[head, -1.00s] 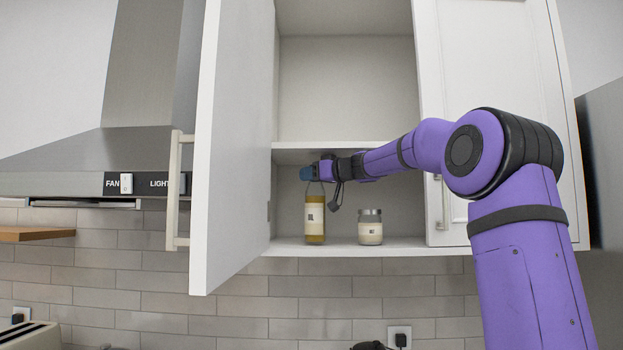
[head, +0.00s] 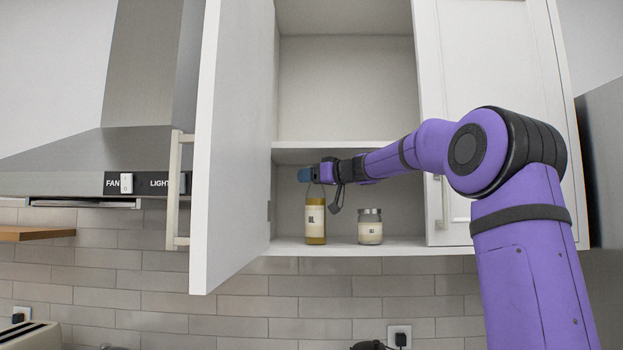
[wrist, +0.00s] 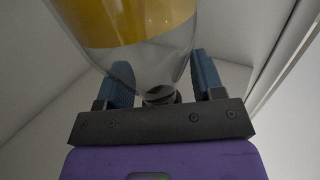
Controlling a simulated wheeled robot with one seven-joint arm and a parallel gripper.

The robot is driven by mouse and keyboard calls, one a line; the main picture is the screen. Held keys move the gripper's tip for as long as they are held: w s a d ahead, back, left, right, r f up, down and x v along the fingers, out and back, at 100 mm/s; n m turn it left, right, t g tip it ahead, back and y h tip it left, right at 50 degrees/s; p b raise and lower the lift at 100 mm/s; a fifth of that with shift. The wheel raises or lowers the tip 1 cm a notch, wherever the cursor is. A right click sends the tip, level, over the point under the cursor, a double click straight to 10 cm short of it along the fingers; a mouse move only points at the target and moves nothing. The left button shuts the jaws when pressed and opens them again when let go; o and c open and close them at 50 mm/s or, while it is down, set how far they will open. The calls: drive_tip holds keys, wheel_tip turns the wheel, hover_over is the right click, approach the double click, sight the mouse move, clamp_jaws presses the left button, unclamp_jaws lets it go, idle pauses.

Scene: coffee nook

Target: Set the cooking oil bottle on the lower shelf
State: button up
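The cooking oil bottle (head: 315,222), clear with yellow oil and a pale label, stands upright on the lower shelf (head: 345,246) of the open cabinet, left of a small jar. My gripper (head: 306,174) is at the bottle's top, below the middle shelf. In the wrist view my gripper (wrist: 163,84) has its blue fingers spread on either side of the bottle's neck, with gaps visible beside it. The bottle's shoulder and oil (wrist: 125,20) fill the upper part of that view. The bottle's cap is partly hidden by my gripper in the head view.
A lidded glass jar (head: 370,227) stands just right of the bottle. The middle shelf (head: 340,146) lies close above my gripper. The open cabinet door (head: 230,150) stands to the left, and a closed door (head: 490,110) to the right.

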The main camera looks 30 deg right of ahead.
drive_tip(key=shift+s+r, duration=0.1)
drive_tip(key=f+v, duration=0.1)
drive_tip(key=v, duration=1.1)
drive_tip(key=s+a+m+t+h, duration=0.25)
drive_tip(key=a+m+h, duration=0.25)
drive_tip(key=a+h, duration=0.45)
drive_tip(key=s+a+f+g+y, duration=0.1)
drive_tip(key=s+a+f+g, duration=0.3)
drive_tip(key=s+f, duration=0.6)
drive_tip(key=s+a+f+g+y, duration=0.1)
drive_tip(key=s+a+f+g, duration=0.4)
drive_tip(key=s+f, duration=0.5)
drive_tip(key=s+a+f+g+y, duration=0.1)
drive_tip(key=s+a+f+g, duration=0.3)
drive_tip(key=s+f, duration=0.7)
drive_tip(key=shift+a+f+n, duration=0.15)
drive_tip(key=shift+a+n, duration=0.05)
drive_tip(key=shift+n, duration=0.1)
drive_tip(key=shift+g, duration=0.25)
